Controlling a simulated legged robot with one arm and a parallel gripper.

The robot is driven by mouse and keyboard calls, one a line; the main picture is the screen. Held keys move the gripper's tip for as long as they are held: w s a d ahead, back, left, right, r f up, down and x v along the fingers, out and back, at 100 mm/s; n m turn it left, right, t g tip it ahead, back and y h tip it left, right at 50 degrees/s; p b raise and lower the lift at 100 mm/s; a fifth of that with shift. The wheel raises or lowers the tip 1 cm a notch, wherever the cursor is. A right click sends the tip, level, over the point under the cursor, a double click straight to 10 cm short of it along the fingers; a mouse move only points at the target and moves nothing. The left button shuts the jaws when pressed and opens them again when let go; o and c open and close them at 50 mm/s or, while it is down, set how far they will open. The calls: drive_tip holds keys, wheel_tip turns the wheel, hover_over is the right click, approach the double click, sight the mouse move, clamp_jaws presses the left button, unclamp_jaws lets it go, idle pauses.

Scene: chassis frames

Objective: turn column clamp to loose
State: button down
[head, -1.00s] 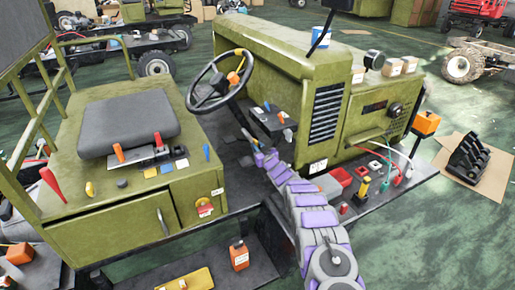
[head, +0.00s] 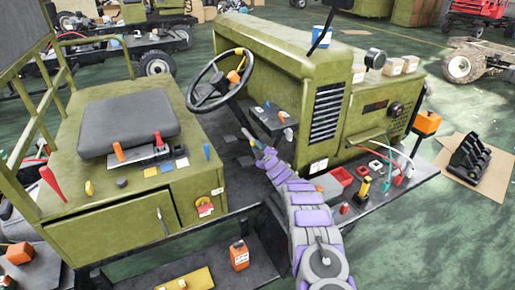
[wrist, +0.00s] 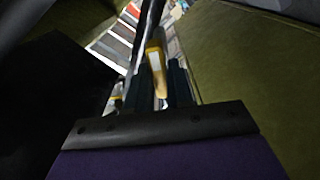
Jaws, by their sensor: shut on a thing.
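The wrist view shows a yellow lever (wrist: 155,65), which looks like the column clamp's handle, beside a dark upright column (wrist: 149,22). My gripper (wrist: 158,72) is shut on this lever, with one dark finger on each side of it. In the head view the steering wheel (head: 216,80) stands above the dark floor of the green vehicle. My purple and grey arm (head: 297,197) reaches in beneath and right of the wheel. The clamp cannot be made out in the head view, and its setting cannot be read.
The black seat (head: 128,122) and its green base lie left of the arm. The green hood (head: 280,60) rises to the right. An orange bottle (head: 239,254) stands below.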

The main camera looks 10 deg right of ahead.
drive_tip(key=n, duration=0.3)
drive_tip(key=shift+a+n, duration=0.15)
drive_tip(key=shift+n, duration=0.15)
drive_tip(key=shift+s+f+n+p, duration=0.15)
drive_tip(key=shift+n+p, duration=0.1)
drive_tip(key=shift+n, duration=0.6)
drive_tip(key=shift+w+f+n+p, duration=0.1)
drive_tip(key=shift+n+p, duration=0.15)
drive_tip(key=shift+n, duration=0.6)
drive_tip(key=shift+s, duration=0.1)
drive_tip(key=c, duration=1.1)
unclamp_jaws()
drive_tip(key=shift+w+a, duration=0.1)
drive_tip(key=shift+w, duration=0.1)
drive_tip(key=shift+s, duration=0.2)
drive_tip(key=p+v, duration=0.2)
drive_tip(key=v, duration=1.5)
drive_tip(key=shift+f, duration=0.1)
